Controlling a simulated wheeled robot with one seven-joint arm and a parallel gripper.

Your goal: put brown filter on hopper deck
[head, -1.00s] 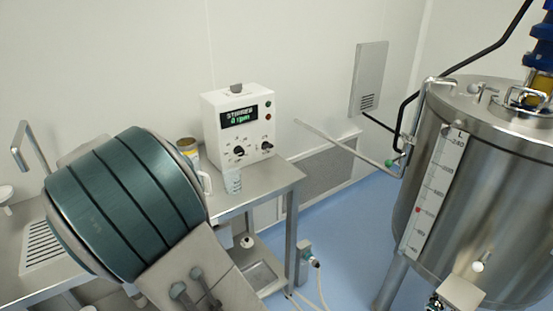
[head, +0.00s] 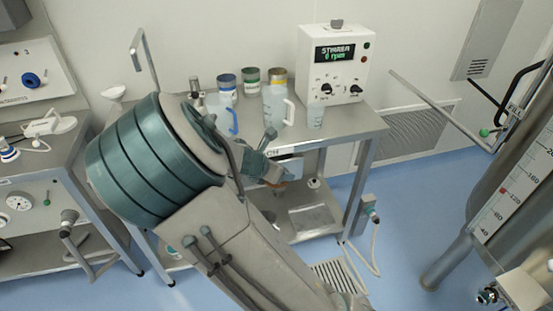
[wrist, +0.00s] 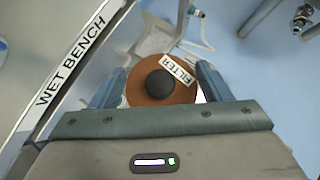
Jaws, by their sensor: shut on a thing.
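The brown filter (wrist: 150,97) is a round brown disc with a black knob and a white "FILTER" label. In the wrist view it sits between the two teal fingers of my gripper (wrist: 160,85), which is shut on it. In the head view my gripper (head: 265,170) is in front of the metal bench, with a small brown edge of the filter (head: 277,185) showing below it. The arm hides part of it. I cannot make out a hopper deck in these frames.
The bench (head: 345,138) carries a stirrer box (head: 334,62), a jug (head: 276,105), a beaker and several jars. A "WET BENCH" edge (wrist: 70,72) runs close at left in the wrist view. A steel tank (head: 500,215) stands at right. Blue floor (head: 405,190) is clear between them.

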